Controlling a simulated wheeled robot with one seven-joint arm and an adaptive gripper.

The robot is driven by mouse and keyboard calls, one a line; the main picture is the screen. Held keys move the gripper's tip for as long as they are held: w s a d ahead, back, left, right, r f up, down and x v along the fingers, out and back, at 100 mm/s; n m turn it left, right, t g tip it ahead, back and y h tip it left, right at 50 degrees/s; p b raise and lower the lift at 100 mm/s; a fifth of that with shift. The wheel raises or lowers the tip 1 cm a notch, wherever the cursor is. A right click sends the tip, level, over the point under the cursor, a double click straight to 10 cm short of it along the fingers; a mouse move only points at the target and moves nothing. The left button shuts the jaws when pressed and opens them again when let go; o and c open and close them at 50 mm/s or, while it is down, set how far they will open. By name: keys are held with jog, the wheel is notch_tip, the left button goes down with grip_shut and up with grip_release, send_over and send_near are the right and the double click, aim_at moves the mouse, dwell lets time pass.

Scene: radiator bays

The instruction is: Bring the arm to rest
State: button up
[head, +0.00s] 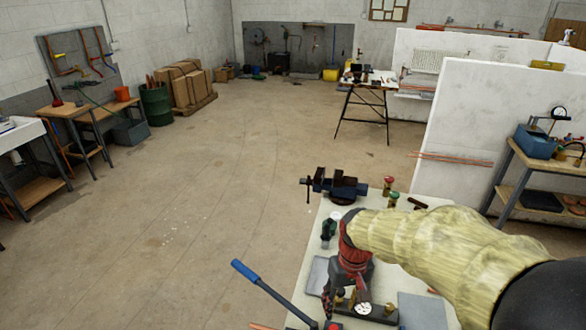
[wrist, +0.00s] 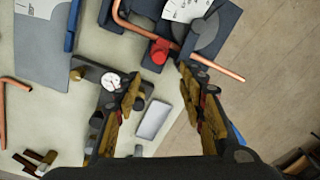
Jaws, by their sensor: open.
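My arm (head: 440,240), in a pale yellow sleeve, reaches in from the right over the workbench in the head view. My gripper (head: 345,292) points down above the bench top (head: 300,270). In the wrist view my gripper (wrist: 162,82) shows its two fingers spread apart, with nothing held between them. Below the fingers lie a small grey tray (wrist: 153,120) and a black manifold with a round dial gauge (wrist: 111,81). The gauge also shows in the head view (head: 362,309). Whether the fingers touch anything below is hard to tell.
A vise (head: 335,186) stands at the bench's far end. A blue-handled bender (head: 262,283) sticks out past the left edge; its copper pipe (wrist: 205,64) shows in the wrist view. A white partition (head: 500,120) stands right. Open floor (head: 200,200) lies left.

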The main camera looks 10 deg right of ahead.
jog(key=s+r+t+b, duration=0.3)
jog(key=s+r+t, duration=0.2)
jog(key=s+r, duration=0.8)
jog(key=shift+s+d+r+m+t+h, duration=0.2)
jog(key=shift+d+r+m+t+h, duration=0.1)
jog(key=shift+d+m, duration=0.1)
dwell(1.4)
